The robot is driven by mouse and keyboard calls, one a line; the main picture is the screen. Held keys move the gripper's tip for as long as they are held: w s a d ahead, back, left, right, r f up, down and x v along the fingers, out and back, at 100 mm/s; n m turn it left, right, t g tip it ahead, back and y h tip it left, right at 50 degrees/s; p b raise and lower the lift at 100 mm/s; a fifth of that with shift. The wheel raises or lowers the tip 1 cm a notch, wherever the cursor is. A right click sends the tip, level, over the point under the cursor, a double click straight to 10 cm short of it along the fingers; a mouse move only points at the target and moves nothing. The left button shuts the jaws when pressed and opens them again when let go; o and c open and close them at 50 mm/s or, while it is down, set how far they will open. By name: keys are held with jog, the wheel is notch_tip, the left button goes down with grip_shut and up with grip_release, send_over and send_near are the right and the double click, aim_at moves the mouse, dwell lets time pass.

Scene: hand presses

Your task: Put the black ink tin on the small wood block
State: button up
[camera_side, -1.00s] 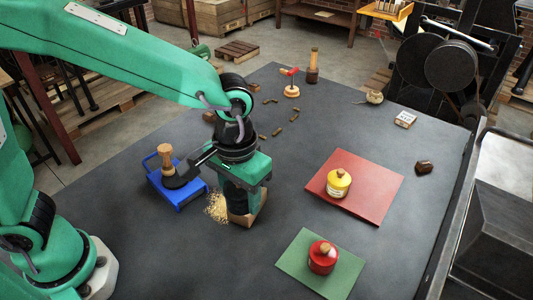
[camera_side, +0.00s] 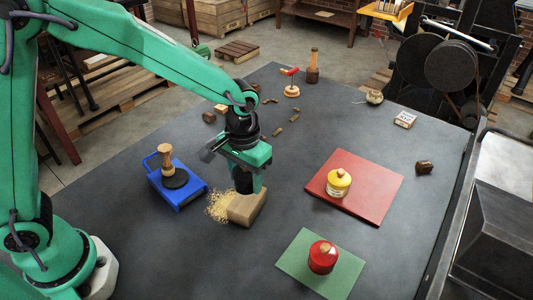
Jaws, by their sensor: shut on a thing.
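My gripper (camera_side: 245,180) is shut on the black ink tin (camera_side: 243,181), held upright between the fingers and partly hidden by them. The tin is at the far side of the small wood block (camera_side: 248,208), and its lower end overlaps the block's far edge in the picture. I cannot tell whether it touches the block or hangs above or behind it. The block is plain light brown and lies on the dark table (camera_side: 180,255), its near part bare.
Wood shavings (camera_side: 217,207) lie left of the block. A blue tray (camera_side: 190,192) with a wooden-handled dabber (camera_side: 167,162) is further left. A yellow tin (camera_side: 338,184) stands on a red mat (camera_side: 383,190), a red tin (camera_side: 322,257) on a green mat (camera_side: 298,262).

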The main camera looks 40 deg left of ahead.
aim_at(246, 188)
jog(key=shift+f, duration=1.9)
jog(key=shift+f, duration=0.15)
jog(key=o, duration=1.2)
jog(key=shift+c, duration=0.2)
notch_tip(246, 188, up, 12)
jog(key=shift+f, duration=0.1)
jog(key=shift+r, duration=0.25)
jog(key=shift+s, duration=0.1)
